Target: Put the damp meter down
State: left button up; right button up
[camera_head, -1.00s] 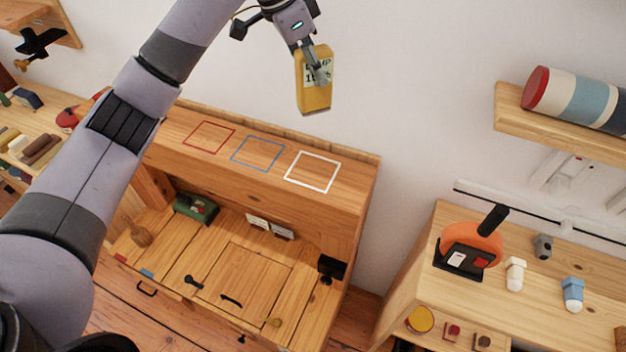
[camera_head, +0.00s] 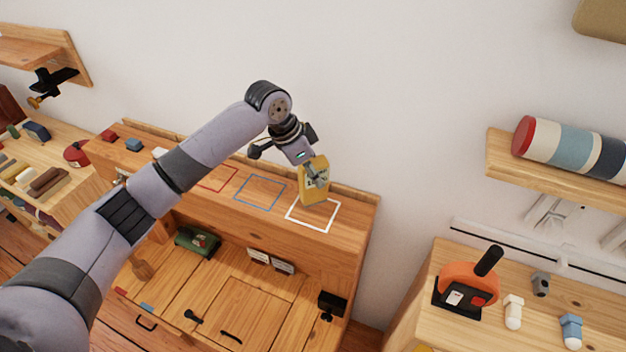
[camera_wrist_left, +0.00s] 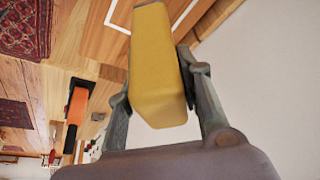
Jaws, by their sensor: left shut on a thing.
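The damp meter (camera_head: 313,182) is a yellow box with a pale label. My left gripper (camera_head: 316,176) is shut on it and holds it roughly upright at the white square outline (camera_head: 313,215) on the bureau's top ledge. I cannot tell whether its base touches the wood. In the left wrist view the yellow meter (camera_wrist_left: 157,70) sits between the two grey fingers (camera_wrist_left: 160,85), and part of the white outline shows beyond it. My right gripper is not in view.
A blue outline (camera_head: 260,192) and a red outline (camera_head: 214,179) lie to the left on the same ledge (camera_head: 350,228). The wall rises behind it. A shelf with a striped roll (camera_head: 570,147) and a bench with an orange tool (camera_head: 467,284) stand at right.

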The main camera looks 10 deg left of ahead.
aim_at(313, 184)
pick_arm(q)
notch_tip(313, 184, down, 3)
jog(key=shift+r+p, duration=0.15)
jog(key=shift+p, duration=0.2)
jog(key=shift+f, duration=0.45)
jog(key=o, duration=1.2)
jog(key=shift+f, duration=0.15)
jog(key=shift+c, duration=0.2)
jog(key=b+v, duration=0.2)
jog(key=v, duration=1)
jog(key=shift+b, duration=0.4)
